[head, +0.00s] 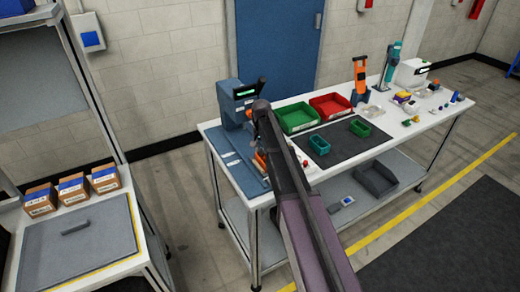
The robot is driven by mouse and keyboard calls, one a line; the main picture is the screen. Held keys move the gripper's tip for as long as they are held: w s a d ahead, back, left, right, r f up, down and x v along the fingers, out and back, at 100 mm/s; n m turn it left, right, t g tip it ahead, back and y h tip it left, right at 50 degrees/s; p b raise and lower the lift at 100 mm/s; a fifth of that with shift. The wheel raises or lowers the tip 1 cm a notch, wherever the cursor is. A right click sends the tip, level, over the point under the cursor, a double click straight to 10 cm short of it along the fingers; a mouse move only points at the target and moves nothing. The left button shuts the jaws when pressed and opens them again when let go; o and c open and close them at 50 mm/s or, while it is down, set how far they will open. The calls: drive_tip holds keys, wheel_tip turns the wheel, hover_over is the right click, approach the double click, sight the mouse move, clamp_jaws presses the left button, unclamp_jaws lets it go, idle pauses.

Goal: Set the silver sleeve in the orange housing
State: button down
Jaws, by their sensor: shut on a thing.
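My arm reaches from the bottom of the head view to the left end of the white workbench. My gripper (261,138) is mostly hidden at the arm's far end, just in front of the blue machine. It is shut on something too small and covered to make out. A small orange part (261,159), which looks like the orange housing, shows low beside the arm, close below the gripper. The arm covers part of it. I cannot pick out the silver sleeve, and I cannot tell whether the held thing touches the orange part.
The blue machine (238,100) stands close behind the gripper. A green bin (296,118) and a red bin (330,106) sit at the bench's back. Small green trays (319,145) lie on a dark mat (345,151). Tools and small parts crowd the right end.

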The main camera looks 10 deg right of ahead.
drive_tip(key=shift+f, duration=0.1)
idle(0.7)
drive_tip(key=c, duration=0.9)
unclamp_jaws()
drive_tip(key=shift+o, duration=0.2)
drive_tip(key=shift+w, duration=0.15)
drive_tip(key=shift+w+r+p, duration=0.1)
drive_tip(key=shift+r+p, duration=0.1)
drive_tip(key=shift+p, duration=0.15)
drive_tip(key=shift+r, duration=0.15)
drive_tip(key=shift+r+p, duration=0.8)
drive_tip(key=shift+p, duration=0.1)
drive_tip(key=shift+r, duration=0.1)
